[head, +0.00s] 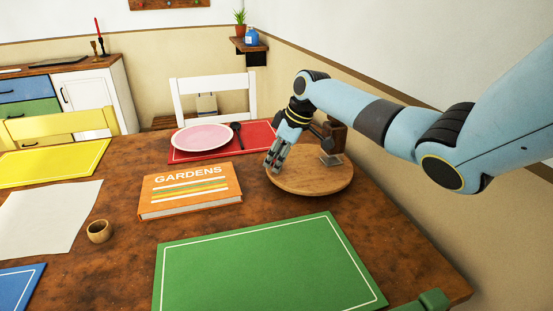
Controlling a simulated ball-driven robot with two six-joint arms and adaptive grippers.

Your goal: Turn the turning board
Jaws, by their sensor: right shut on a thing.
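The turning board (311,182) is a round wooden disc lying flat on the table at the right of the middle. My right gripper (272,168) reaches down to the board's left rim, with its fingers shut at that edge. The gripper hides part of the rim, so the exact grip is hard to see. A small grey square item (331,160) and a dark brown block-like item (336,133) show at the board's far side. My left gripper is not in view.
An orange book titled GARDENS (190,190) lies left of the board. A red mat (258,139) with a pink plate (203,137) lies behind it. A green mat (265,265) lies in front. A small wooden cup (98,231) stands at left, beside white paper (45,215).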

